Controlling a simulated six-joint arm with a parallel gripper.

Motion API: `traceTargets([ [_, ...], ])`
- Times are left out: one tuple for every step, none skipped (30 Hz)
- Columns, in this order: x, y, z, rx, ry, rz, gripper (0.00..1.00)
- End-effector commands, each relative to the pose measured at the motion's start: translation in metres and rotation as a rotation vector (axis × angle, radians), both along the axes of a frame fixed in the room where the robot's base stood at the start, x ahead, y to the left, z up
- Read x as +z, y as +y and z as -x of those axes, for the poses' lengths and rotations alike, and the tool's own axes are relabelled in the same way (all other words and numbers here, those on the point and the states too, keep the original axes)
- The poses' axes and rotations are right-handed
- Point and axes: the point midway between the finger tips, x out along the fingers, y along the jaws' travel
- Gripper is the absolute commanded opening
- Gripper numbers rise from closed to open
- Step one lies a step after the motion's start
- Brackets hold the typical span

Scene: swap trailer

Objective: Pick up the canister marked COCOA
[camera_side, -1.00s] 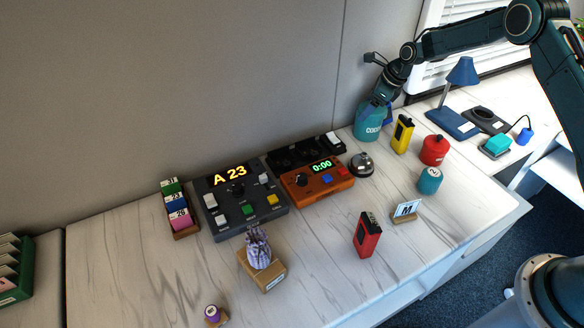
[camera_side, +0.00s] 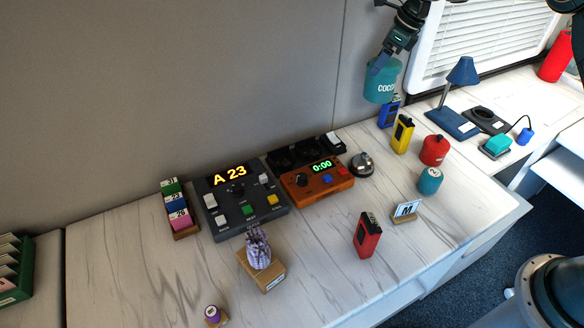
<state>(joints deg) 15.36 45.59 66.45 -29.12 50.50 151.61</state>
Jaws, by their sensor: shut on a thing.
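My gripper (camera_side: 379,66) is shut on the top of the canister from above. The fingers partly cover its top.
Below the canister stand a blue device (camera_side: 389,111) and a yellow device (camera_side: 402,134). A red canister (camera_side: 434,150), a small teal canister (camera_side: 430,180), a bell (camera_side: 361,165) and an orange timer (camera_side: 317,181) are nearby. A red device (camera_side: 367,236) stands farther forward. The desk's front right is clear.

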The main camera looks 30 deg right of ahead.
Motion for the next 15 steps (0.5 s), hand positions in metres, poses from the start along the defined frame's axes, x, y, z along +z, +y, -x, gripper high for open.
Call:
traceTargets([
  [0.0037,-0.0004,0.0,0.0,-0.001,0.001,0.21],
  [0.0049,-0.0003,0.0001,0.0,-0.001,0.001,0.21],
  [0.0063,-0.0004,0.0001,0.001,-0.001,0.001,0.21],
  [0.0069,-0.0003,0.0001,0.001,-0.001,0.001,0.21],
  [0.0075,-0.0003,0.0001,0.001,-0.001,0.001,0.21],
  [0.0079,-0.0003,0.0001,0.001,-0.001,0.001,0.21],
  [0.008,-0.0003,0.0,0.001,-0.001,0.001,0.21],
  [0.0081,-0.0003,0.0001,0.001,-0.001,0.001,0.21],
  [0.0082,-0.0002,0.0,0.001,-0.001,0.001,0.21],
  [0.0082,-0.0002,0.0,0.001,-0.001,0.001,0.21],
  [0.0082,-0.0002,0.0,0.001,-0.001,0.001,0.21],
  [0.0081,-0.0002,0.0,0.001,-0.001,0.001,0.21],
  [0.0081,-0.0001,0.0,0.001,-0.001,0.001,0.21],
  [0.0081,-0.0001,0.0,0.001,-0.001,0.001,0.21],
  [0.0081,-0.0001,0.0,0.001,-0.001,0.001,0.21],
])
